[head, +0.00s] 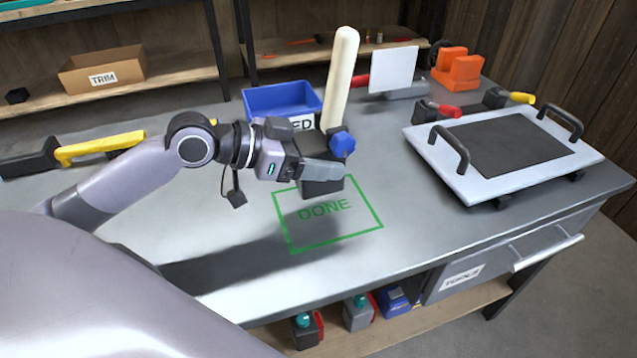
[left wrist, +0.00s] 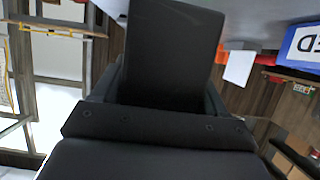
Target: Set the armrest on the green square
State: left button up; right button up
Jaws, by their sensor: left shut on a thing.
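The armrest has a long cream pad (head: 342,75) standing nearly upright, a blue knob (head: 342,143) and a black block (head: 321,187) at its lower end. My left gripper (head: 312,168) is shut on the armrest at its black lower part, which the fingers partly hide. In the left wrist view a dark block (left wrist: 175,50) fills the space in front of the gripper. The green square (head: 291,252), marked DONE, lies on the grey bench. The block covers part of its far edge in the head view and appears held above the bench, with a shadow falling across the square. My right gripper is not in view.
A blue bin (head: 268,98) stands behind the armrest. A white plate with black handles (head: 425,152) sits at the right. A yellow-handled tool (head: 100,148) lies at the left. An orange object (head: 459,70) is at the back. The bench around the square is clear.

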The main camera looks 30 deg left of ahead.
pick_arm(q)
jog(key=shift+f+b, duration=0.45)
jog(key=shift+f, duration=2.1)
jog(key=o, duration=1.6)
jog(key=shift+f, duration=0.25)
jog(key=shift+r, duration=0.2)
jog(key=v, duration=0.4)
jog(key=shift+s+f, duration=0.1)
jog(key=shift+p+v, duration=0.4)
jog(key=shift+v, duration=3.55)
